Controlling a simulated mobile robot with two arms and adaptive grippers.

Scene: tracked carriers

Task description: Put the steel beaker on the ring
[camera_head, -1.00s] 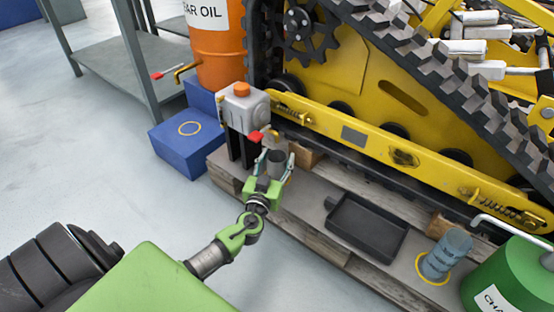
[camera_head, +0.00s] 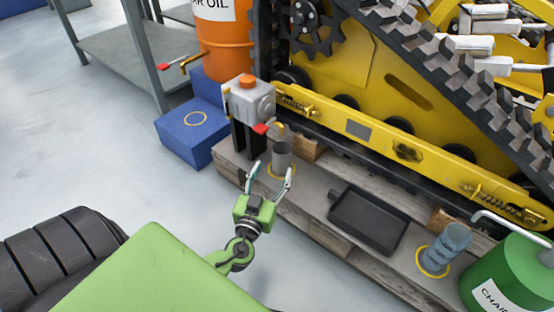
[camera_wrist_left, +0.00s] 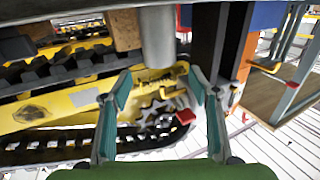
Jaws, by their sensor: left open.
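The steel beaker (camera_head: 281,156) is a grey cylinder standing upright on the pallet, under the tap of the grey dispenser. A yellow ring (camera_head: 269,169) shows around its base. My left gripper (camera_head: 271,173) is open and empty, just on the near side of the beaker, its fingers apart and pointing at it. In the left wrist view the beaker (camera_wrist_left: 157,38) hangs in from the top, beyond the spread fingertips (camera_wrist_left: 160,85), with nothing between them. My right gripper is not in view.
The dispenser (camera_head: 247,103) with a red lever stands just behind the beaker. A blue step box (camera_head: 187,139) bears another yellow ring.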

